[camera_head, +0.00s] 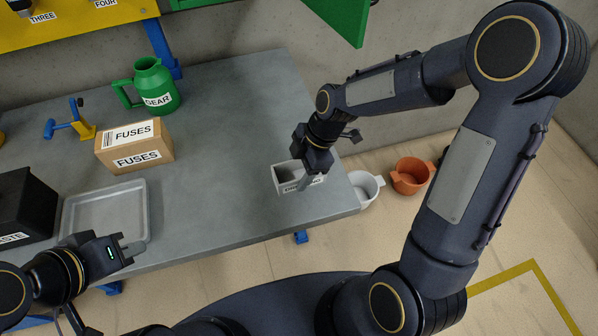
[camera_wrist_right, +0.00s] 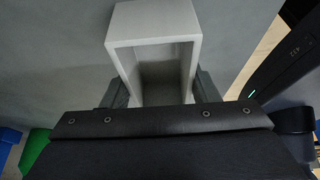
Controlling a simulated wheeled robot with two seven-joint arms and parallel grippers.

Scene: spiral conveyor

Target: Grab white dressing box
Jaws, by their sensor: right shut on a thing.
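The white dressing box (camera_head: 280,180) is an open-topped box near the right edge of the grey table. Its front label is partly covered by my right gripper (camera_head: 309,178). In the right wrist view the box (camera_wrist_right: 155,22) sits between the two dark fingers of my right gripper (camera_wrist_right: 160,90), which is shut on it. I cannot tell whether the box touches the table. My left gripper (camera_head: 128,249) is at the table's front left edge, empty, with its fingers apart.
The grey table (camera_head: 230,120) has free room in its middle. A fuses box (camera_head: 165,150), green gear jug (camera_head: 158,85), metal tray (camera_head: 105,210) and dark waste bin (camera_head: 25,200) stand left. White (camera_head: 366,188) and orange (camera_head: 410,177) bowls are right, beyond the table edge.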

